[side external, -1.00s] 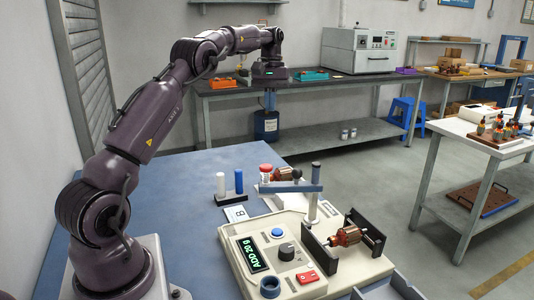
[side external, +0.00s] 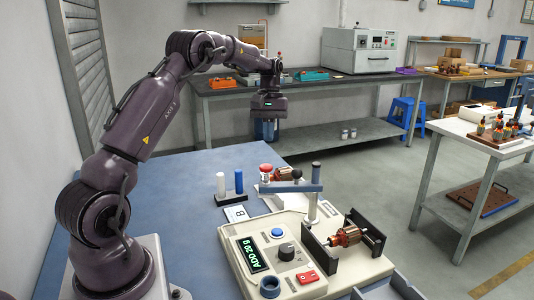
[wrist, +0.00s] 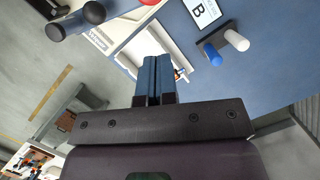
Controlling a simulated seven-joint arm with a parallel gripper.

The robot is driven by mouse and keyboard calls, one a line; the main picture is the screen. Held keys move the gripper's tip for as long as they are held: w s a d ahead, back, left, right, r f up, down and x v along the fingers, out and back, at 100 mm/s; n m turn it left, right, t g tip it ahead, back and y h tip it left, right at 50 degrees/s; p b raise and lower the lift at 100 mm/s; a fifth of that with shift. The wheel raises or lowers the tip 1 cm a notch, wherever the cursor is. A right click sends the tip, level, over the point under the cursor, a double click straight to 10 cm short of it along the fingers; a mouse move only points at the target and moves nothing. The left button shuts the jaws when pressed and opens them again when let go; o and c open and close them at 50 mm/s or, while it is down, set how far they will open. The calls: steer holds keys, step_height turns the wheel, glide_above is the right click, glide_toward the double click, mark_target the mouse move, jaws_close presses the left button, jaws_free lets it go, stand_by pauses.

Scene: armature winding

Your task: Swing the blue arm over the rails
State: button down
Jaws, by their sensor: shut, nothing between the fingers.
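The blue arm (side external: 290,187) is a level bar on a post of the beige machine (side external: 250,240), with an upright dark handle (side external: 316,172) at its right end. It points left, away from the two dark rails (side external: 320,257). A copper-wound armature (side external: 345,236) lies between the rails. In the wrist view, the blue arm (wrist: 74,21) is at the upper left with dark round ends. My gripper (side external: 268,132) hangs fingers down, above and behind the machine, apart from the arm. In the wrist view its blue fingers (wrist: 155,62) are together and empty.
White (side external: 220,184) and blue (side external: 239,181) cylinders stand at the left by a card marked B (side external: 236,214). The blue table (side external: 175,185) is clear at the left.

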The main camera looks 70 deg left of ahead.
steer(key=shift+s+d+f, duration=0.3)
steer(key=shift+d+f, duration=0.3)
steer(key=shift+f, duration=0.1)
steer(key=shift+s+d+f, duration=0.35)
steer(key=shift+d+f, duration=0.25)
steer(key=shift+f, duration=0.05)
steer(key=shift+s+d+f, duration=0.3)
steer(key=shift+d+f, duration=0.3)
steer(key=shift+f, duration=0.1)
steer(key=shift+s+d, duration=0.1)
steer(key=shift+s+d+n, duration=0.15)
steer(key=shift+d+n, duration=0.1)
steer(key=shift+n, duration=0.15)
steer(key=shift+s+d+n, duration=0.15)
steer(key=shift+d+n, duration=0.15)
steer(key=shift+d, duration=0.05)
